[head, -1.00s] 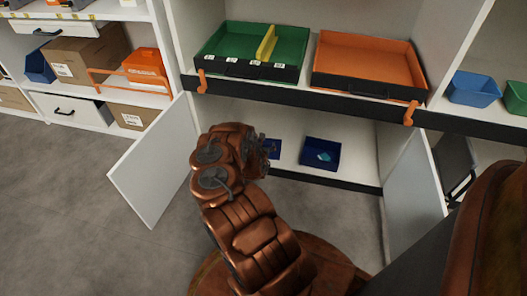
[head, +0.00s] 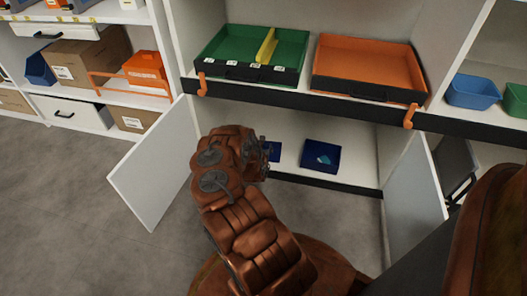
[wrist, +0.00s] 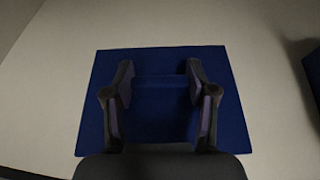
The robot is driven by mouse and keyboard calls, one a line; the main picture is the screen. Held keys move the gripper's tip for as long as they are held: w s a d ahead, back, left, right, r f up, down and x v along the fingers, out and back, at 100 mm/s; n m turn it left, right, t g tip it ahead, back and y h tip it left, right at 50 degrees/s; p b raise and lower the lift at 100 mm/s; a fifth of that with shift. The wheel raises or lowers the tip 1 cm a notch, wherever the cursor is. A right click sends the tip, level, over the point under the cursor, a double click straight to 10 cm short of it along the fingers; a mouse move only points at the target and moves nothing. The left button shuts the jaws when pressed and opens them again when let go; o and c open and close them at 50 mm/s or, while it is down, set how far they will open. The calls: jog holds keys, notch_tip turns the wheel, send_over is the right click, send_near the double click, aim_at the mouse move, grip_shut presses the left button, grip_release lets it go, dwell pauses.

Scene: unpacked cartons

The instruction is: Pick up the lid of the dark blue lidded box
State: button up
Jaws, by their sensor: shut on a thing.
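The dark blue lid (wrist: 228,125) fills the middle of the wrist view, flat on or just above the pale shelf; I cannot tell which. It also shows in the head view (head: 275,152), partly hidden behind my gripper (head: 266,148). In the wrist view my gripper (wrist: 159,85) has one finger on each side of the raised middle part of the lid and is shut on it. The dark blue box (head: 309,158) stands open to the right of the lid, with a light blue thing (head: 323,159) inside. Its edge shows in the wrist view (wrist: 314,75).
The lower compartment has open white doors at left (head: 155,165) and right (head: 415,180). Above is a shelf with a black front edge (head: 290,98), holding a green tray (head: 222,45) and an orange tray (head: 365,60). Bare shelf surrounds the lid.

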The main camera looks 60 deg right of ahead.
jog(key=shift+r+p, duration=0.85)
jog(key=shift+r, duration=0.1)
jog(key=shift+s+a+r+p, duration=0.1)
jog(key=shift+a+r+p, duration=0.15)
jog(key=shift+r+p, duration=0.3)
jog(key=shift+s+a+r+p, duration=0.1)
jog(key=shift+a+r+p, duration=0.1)
jog(key=shift+r+p, duration=0.35)
jog(key=s+a+p, duration=0.3)
jog(key=a, duration=0.4)
jog(key=s+a+p, duration=0.3)
jog(key=s+a, duration=0.1)
jog(key=a, duration=0.4)
jog(key=shift+s+a+f, duration=0.2)
jog(key=shift+s+f, duration=0.05)
jog(key=shift+f, duration=0.05)
